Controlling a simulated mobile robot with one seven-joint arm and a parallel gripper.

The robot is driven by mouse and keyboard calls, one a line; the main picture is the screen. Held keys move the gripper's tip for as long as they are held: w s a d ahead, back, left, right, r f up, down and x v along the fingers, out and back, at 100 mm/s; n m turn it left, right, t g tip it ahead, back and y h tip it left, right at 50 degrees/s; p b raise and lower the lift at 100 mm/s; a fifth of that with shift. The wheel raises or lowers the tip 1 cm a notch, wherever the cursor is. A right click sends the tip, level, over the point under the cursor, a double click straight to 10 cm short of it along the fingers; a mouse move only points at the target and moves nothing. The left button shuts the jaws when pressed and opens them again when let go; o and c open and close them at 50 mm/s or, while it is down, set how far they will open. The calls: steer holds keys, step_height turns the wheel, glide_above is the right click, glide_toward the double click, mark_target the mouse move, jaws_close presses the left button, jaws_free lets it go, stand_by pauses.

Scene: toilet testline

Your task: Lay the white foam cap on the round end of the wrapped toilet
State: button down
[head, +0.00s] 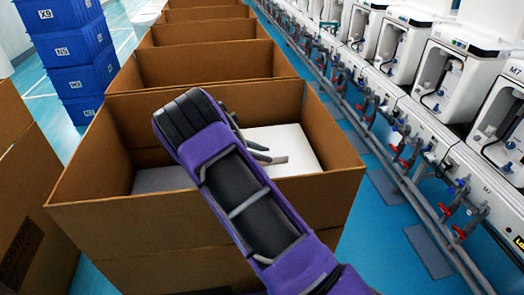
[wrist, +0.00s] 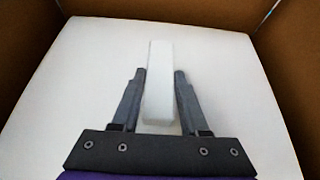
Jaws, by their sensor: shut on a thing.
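The white foam cap (head: 293,143) shows as a broad, flat white slab inside the open cardboard box in front of me. In the wrist view the slab (wrist: 75,85) fills most of the picture, with a narrow raised white block (wrist: 160,58) at its middle. My gripper (head: 266,153) reaches down into this box. In the wrist view its two fingers (wrist: 160,78) stand either side of the raised block, shut on it. I cannot make out the wrapped toilet; whatever lies under the slab is hidden.
The cardboard box (head: 160,233) has high walls close around my gripper. More open boxes (head: 205,60) stand in a row behind it, and another box (head: 30,195) is at the left. Blue crates (head: 75,50) are stacked at far left. A testing line (head: 440,140) with pipes runs along the right.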

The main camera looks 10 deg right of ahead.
step_height(320, 180, down, 6)
steer(key=b, duration=0.3)
steer(key=shift+r, duration=0.15)
step_height(320, 180, down, 6)
steer(key=shift+a+f, duration=0.15)
steer(key=shift+f, duration=0.3)
stand_by(0.9)
steer(key=shift+c, duration=1.7)
jaws_free()
